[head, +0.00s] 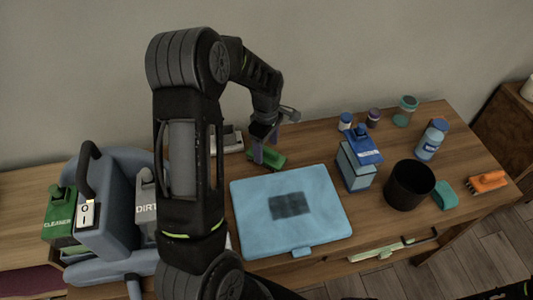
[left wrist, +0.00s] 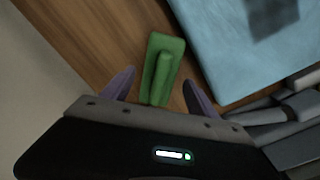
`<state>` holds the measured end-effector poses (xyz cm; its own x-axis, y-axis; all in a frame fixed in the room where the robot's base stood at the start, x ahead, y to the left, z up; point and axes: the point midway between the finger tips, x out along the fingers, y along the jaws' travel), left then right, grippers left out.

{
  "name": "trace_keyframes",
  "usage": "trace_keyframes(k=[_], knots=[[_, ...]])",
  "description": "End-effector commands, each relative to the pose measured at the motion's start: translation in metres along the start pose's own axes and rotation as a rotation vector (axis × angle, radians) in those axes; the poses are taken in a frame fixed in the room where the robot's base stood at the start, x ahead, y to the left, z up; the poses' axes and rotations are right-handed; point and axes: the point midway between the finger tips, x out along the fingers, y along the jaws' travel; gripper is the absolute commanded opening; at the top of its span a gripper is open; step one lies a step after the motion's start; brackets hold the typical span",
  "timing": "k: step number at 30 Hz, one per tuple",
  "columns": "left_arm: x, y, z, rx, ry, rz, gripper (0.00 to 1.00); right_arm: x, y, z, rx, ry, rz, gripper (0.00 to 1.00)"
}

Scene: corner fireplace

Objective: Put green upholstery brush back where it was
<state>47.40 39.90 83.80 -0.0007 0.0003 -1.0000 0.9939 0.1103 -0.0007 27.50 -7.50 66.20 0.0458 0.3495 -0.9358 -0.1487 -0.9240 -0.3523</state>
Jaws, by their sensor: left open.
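The green upholstery brush (head: 276,160) lies on the wooden table, just behind the blue mat-like case. In the left wrist view the green brush (left wrist: 163,65) shows its long handle-like ridge, with its near end between my fingers. My left gripper (head: 265,148) is over the brush, pointing down at it. In the left wrist view its two fingers (left wrist: 158,84) are spread, one on each side of the brush, with gaps on both sides.
The light blue case (head: 250,225) lies right beside the brush. A blue-grey cleaning machine (head: 115,215) stands at left. A blue-topped box (head: 357,170), a dark cup (head: 410,186), a teal sponge (head: 444,195), an orange brush (head: 487,181) and several bottles stand at right.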

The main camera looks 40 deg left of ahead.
Motion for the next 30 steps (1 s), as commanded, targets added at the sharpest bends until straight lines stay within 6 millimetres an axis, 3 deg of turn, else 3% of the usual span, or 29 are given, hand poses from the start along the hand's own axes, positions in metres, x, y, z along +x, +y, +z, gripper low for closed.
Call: trace_keyframes(k=[6,12,30], knots=[[-0.047,0.002,0.0,0.0,0.001,0.006,0.69,0.006,0.002,-0.001,-0.001,0.002,-0.002,0.85],[-0.076,0.001,0.0,-0.001,0.0,0.003,0.69,0.008,0.002,-0.001,-0.002,0.003,-0.003,0.85],[-0.082,0.0,0.0,0.0,0.0,0.0,0.69,0.008,0.002,-0.001,-0.002,0.003,-0.003,0.85]])
